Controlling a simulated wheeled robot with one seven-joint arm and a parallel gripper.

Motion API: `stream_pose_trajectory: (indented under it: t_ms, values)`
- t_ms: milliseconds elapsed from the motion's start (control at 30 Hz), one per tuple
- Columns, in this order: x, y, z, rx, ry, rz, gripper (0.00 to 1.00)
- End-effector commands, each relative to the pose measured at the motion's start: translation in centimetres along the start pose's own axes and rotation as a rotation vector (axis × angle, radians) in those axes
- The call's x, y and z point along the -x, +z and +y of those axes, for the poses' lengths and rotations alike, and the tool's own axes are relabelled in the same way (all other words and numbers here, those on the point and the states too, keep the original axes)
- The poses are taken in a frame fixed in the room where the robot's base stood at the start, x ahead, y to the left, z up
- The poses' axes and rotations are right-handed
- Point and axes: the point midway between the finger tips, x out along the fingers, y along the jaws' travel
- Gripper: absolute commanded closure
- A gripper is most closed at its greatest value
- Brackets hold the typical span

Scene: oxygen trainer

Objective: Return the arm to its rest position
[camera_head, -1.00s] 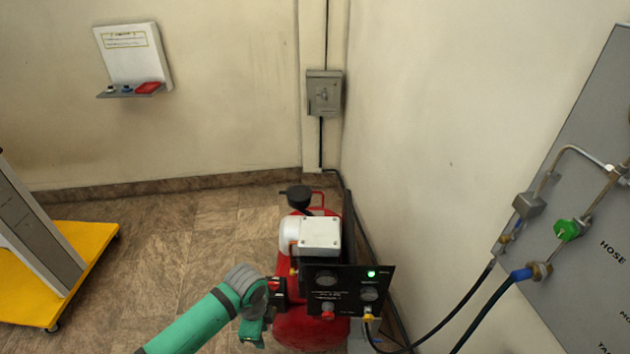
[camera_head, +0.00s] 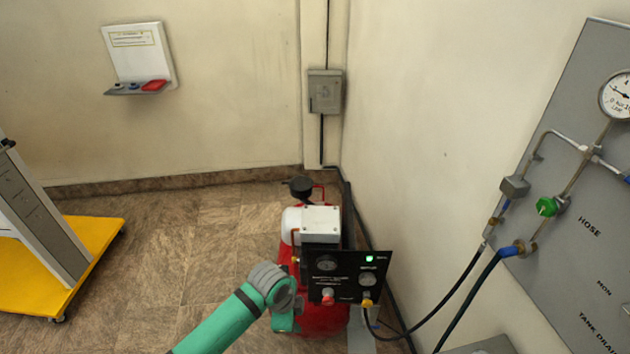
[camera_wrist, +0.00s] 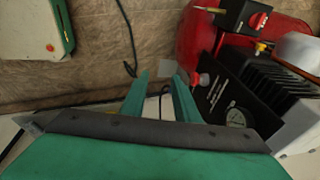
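My green arm (camera_head: 222,322) reaches in from the bottom of the head view, its grey wrist joint (camera_head: 270,282) beside the black control panel (camera_head: 350,283) of a red compressor (camera_head: 320,318). In the head view my fingers cannot be made out. In the wrist view my gripper (camera_wrist: 161,77) shows two green fingers with a gap between them and nothing held. The fingers point toward the floor, left of the red tank (camera_wrist: 204,45) and the black panel (camera_wrist: 232,105), apart from both as far as I can tell.
A wall panel (camera_head: 560,120) with a gauge, green valve (camera_head: 547,206) and hoses (camera_head: 473,290) stands right. A yellow wheeled base (camera_head: 85,250) is left. A grey switch box (camera_head: 325,91) and a small shelf (camera_head: 140,88) hang on the walls. Floor between (camera_head: 185,235) is clear.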

Motion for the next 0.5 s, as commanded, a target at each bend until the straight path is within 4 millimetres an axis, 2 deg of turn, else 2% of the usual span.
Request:
stream_pose_trajectory:
  t_ms: [167,267,400,500]
  values:
    - [0.2,-6.6,-2.6,0.014,-0.099,0.128,0.72]
    - [0.9,-11.5,-4.6,0.043,-0.179,0.237,0.72]
    - [3.1,-18.6,-7.2,0.107,-0.298,0.414,0.72]
    - [5.0,-23.0,-8.6,0.163,-0.371,0.537,0.72]
